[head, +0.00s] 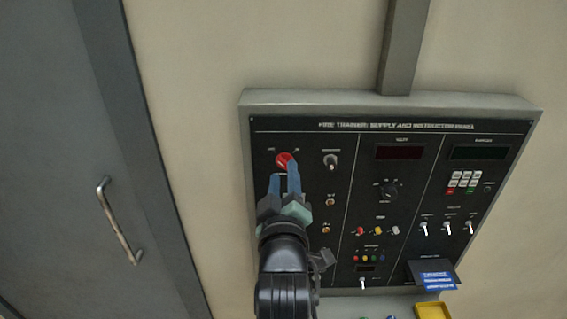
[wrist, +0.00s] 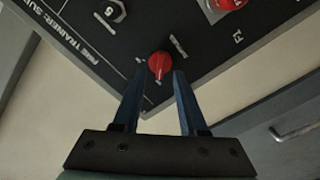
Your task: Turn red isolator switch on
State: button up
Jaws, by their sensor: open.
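The red isolator switch (head: 285,160) is a round red knob at the upper left of the black trainer panel, with small labels to its upper left and upper right. It also shows in the wrist view (wrist: 159,65), with a pale mark near its lower edge. I cannot tell for sure which label it points to. My gripper (head: 283,174) is open, its two blue fingers pointing at the switch from just below it in the head view. In the wrist view, the knob shows between and just beyond the fingertips (wrist: 159,76). Contact is not clear.
A selector knob (head: 331,161) sits close to the right of the switch. Another red control (wrist: 228,4) shows at the top edge of the wrist view. A grey door (head: 60,150) with a metal handle (head: 118,222) is at left. Bare wall lies between door and panel.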

aim_at(285, 163)
jog(key=shift+w, duration=1.15)
grip_shut()
